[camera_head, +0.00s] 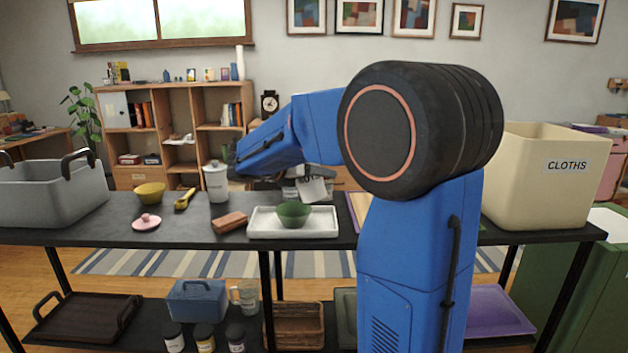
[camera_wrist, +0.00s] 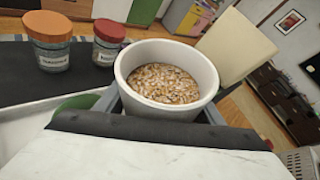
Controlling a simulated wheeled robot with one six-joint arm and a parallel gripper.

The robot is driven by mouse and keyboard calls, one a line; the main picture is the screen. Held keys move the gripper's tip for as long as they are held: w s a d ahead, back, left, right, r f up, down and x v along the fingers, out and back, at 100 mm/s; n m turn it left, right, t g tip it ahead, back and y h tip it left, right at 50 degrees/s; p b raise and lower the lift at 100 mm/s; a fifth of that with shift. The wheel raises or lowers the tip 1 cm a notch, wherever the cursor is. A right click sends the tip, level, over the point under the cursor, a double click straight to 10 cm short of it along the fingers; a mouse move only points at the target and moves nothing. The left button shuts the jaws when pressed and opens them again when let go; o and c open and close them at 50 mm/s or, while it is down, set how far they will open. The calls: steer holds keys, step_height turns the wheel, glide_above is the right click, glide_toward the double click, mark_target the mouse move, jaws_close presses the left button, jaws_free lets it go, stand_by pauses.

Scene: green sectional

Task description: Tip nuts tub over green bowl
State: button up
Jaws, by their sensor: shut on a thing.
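In the wrist view, my gripper (camera_wrist: 162,108) is shut on the nuts tub (camera_wrist: 122,72), a round white tub with nuts (camera_wrist: 168,82) inside. The nuts lie below its rim and none are seen spilling. The green bowl (camera_head: 293,214) stands upright on a white tray (camera_head: 328,224) in the head view. Part of the bowl shows in the wrist view (camera_wrist: 76,102), left of the tub; the rest is hidden.
A white canister (camera_head: 217,182), yellow bowl (camera_head: 150,192), yellow scoop (camera_head: 185,199), pink lid (camera_head: 146,221) and brown block (camera_head: 230,222) are left of the tray. Two lidded jars (camera_wrist: 52,42) (camera_wrist: 107,44) stand near the tub. A cloths bin (camera_head: 535,185) is at right.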

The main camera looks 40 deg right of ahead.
steer(key=shift+n+g+h, duration=0.3)
steer(key=shift+n+g, duration=0.1)
steer(key=shift+n, duration=0.3)
steer(key=shift+s+d+f, duration=0.25)
steer(key=shift+s+f, duration=0.1)
steer(key=shift+f, duration=0.55)
steer(key=shift+s+d+f, duration=0.25)
steer(key=shift+s+f, duration=0.05)
steer(key=shift+f, duration=0.65)
steer(key=shift+s+d+f, duration=0.25)
steer(key=shift+s+f, duration=0.1)
steer(key=shift+f, duration=0.55)
steer(key=shift+f, duration=0.1)
steer(key=shift+s+f+n, duration=0.15)
steer(key=shift+f+n, duration=0.15)
steer(key=shift+f, duration=0.1)
steer(key=shift+s+d+f+n+g, duration=0.1)
steer(key=shift+f+n+g, duration=0.2)
steer(key=shift+g, duration=0.1)
steer(key=shift+s+n+h, duration=0.1)
steer(key=shift+n+h, duration=0.2)
steer(key=shift+n, duration=0.1)
